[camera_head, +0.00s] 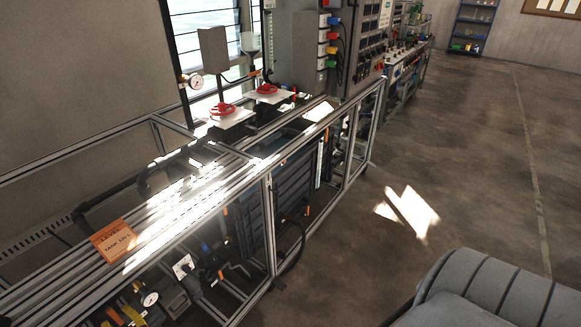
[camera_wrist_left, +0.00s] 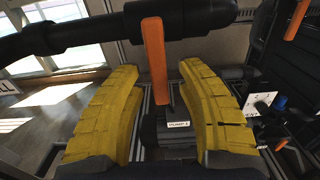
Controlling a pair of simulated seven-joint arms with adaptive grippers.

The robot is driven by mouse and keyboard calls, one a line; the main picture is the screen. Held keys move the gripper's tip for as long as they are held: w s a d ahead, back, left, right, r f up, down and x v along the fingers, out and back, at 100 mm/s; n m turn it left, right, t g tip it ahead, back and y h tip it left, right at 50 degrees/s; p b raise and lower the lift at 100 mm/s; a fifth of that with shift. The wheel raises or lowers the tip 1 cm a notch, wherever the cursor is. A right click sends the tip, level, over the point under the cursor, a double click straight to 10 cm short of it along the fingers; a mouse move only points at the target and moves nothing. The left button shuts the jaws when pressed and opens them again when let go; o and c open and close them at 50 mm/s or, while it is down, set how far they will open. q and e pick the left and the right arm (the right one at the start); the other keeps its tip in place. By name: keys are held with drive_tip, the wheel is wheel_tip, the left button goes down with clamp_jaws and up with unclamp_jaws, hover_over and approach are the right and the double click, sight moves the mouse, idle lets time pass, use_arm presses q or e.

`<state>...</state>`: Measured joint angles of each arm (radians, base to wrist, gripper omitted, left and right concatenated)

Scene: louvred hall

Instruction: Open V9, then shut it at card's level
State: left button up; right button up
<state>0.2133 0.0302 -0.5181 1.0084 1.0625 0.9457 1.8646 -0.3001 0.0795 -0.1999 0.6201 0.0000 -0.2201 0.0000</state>
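An orange card (camera_head: 113,241) lies on the bench's metal rails at the left of the head view. It reads "LEVEL" and a tank line, whose number I cannot read surely. In the left wrist view, an orange lever handle (camera_wrist_left: 155,55) stands upright against a dark horizontal pipe. My left gripper (camera_wrist_left: 157,78) is open, its yellow fingers on either side of the lever with gaps. A small white label (camera_wrist_left: 178,124) below is too small to read fully, so I cannot confirm which valve is V9. My right gripper is not in view.
The aluminium bench frame (camera_head: 270,220) encloses pipes and fittings. Red handwheels (camera_head: 222,110) sit on white plates farther back, near a round gauge (camera_head: 191,81). Another gauge (camera_head: 150,299) is low at the front. A second orange lever (camera_wrist_left: 297,18) is at the upper right.

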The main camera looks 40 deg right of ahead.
use_arm(q)
drive_tip(key=v, duration=0.7)
idle(0.4)
